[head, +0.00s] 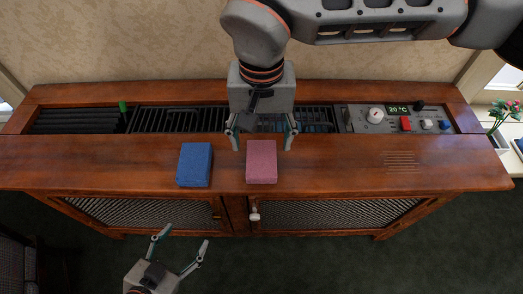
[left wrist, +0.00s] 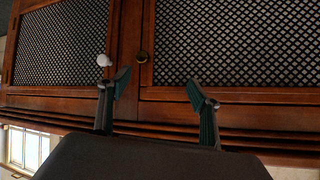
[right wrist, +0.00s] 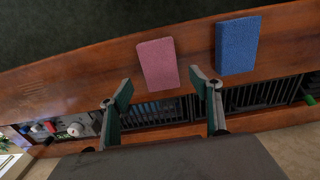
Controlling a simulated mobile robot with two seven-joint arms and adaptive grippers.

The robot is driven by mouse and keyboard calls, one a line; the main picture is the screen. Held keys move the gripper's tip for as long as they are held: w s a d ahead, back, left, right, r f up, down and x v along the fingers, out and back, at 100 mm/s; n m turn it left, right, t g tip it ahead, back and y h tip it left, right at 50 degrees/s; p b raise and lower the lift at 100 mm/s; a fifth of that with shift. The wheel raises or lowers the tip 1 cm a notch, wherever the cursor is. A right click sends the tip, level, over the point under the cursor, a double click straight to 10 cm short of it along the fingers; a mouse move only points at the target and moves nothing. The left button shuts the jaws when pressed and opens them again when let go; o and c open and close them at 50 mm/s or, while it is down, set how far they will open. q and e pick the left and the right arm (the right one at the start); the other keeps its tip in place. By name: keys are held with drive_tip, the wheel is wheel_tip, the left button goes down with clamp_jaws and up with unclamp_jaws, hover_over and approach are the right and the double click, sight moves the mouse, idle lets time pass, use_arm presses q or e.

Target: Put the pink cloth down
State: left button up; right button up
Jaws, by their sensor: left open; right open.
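The pink cloth (head: 261,161), a flat folded block, lies on the wooden top of the cabinet (head: 340,165). It also shows in the right wrist view (right wrist: 158,64). My right gripper (head: 261,143) is open and empty, just behind and above the pink cloth, its fingers apart from it. In the right wrist view the fingertips (right wrist: 159,86) point toward the cloth's near edge. My left gripper (head: 182,238) is open and empty, low in front of the cabinet doors. The left wrist view shows its fingers (left wrist: 160,85) with the doors beyond.
A blue cloth (head: 195,164) lies left of the pink one. Behind them runs a dark grille (head: 175,119) with a green peg (head: 122,107). A control panel (head: 390,118) with dial and buttons is at right. The wooden top right of the pink cloth is clear.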

sight(261, 158)
use_arm(q)
drive_tip(key=shift+s+a+f+p, duration=0.25)
drive_tip(key=shift+p, duration=0.25)
use_arm(e)
wheel_tip(261, 158, up, 6)
use_arm(q)
drive_tip(key=shift+r, duration=0.15)
use_arm(e)
drive_tip(key=shift+s, duration=0.1)
